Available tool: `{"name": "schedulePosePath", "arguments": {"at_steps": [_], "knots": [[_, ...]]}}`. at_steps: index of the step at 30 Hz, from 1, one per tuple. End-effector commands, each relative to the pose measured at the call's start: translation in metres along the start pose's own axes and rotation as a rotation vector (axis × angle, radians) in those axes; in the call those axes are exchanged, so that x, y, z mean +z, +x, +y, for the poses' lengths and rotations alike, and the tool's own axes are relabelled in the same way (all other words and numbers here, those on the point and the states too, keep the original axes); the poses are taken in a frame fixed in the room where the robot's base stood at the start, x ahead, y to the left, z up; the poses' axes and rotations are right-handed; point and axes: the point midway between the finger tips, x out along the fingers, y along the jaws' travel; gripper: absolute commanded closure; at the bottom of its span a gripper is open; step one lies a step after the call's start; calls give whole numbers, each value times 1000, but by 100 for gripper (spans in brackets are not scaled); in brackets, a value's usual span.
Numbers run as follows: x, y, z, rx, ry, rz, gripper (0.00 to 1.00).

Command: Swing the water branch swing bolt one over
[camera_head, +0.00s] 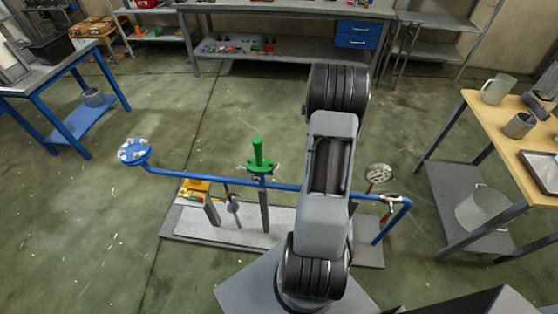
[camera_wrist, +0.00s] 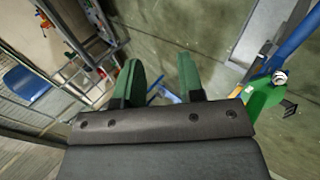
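The blue water pipe (camera_head: 215,180) runs across a low grey base in the head view. A round blue flange (camera_head: 134,156) with several pale bolt heads caps its left end. A green upright part (camera_head: 258,155) stands on the pipe's middle. I cannot tell which fitting is swing bolt one. In the wrist view, a green fitting (camera_wrist: 262,98) with a pale metal end (camera_wrist: 279,77) sits at the right, beside a blue pipe (camera_wrist: 295,38). My gripper (camera_wrist: 158,68) has its two green fingers apart, with nothing between them; the fitting is to their right, apart from them. My arm hides the gripper in the head view.
A round gauge (camera_head: 378,173) stands on the pipe's right part. The grey base plate (camera_head: 285,228) lies on the floor. A wooden-topped table (camera_head: 480,110) with mugs is at the right, a blue-legged table (camera_head: 45,68) at the left. Floor around the base's left side is clear.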

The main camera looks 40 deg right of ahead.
Motion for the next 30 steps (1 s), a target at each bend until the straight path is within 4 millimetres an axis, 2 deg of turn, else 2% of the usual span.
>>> {"name": "schedulePosePath", "arguments": {"at_steps": [3,6,9,12,17,23,30], "knots": [[-32,-5,-43,-158,-95,184,65],[-50,-15,-80,-310,-143,303,65],[-59,-27,-106,-438,-158,377,65],[-64,-37,-119,-523,-149,419,65],[-71,-41,-127,-580,-93,445,65],[-80,-22,-141,-584,-79,440,65],[-98,14,-166,-581,-81,440,65]]}}
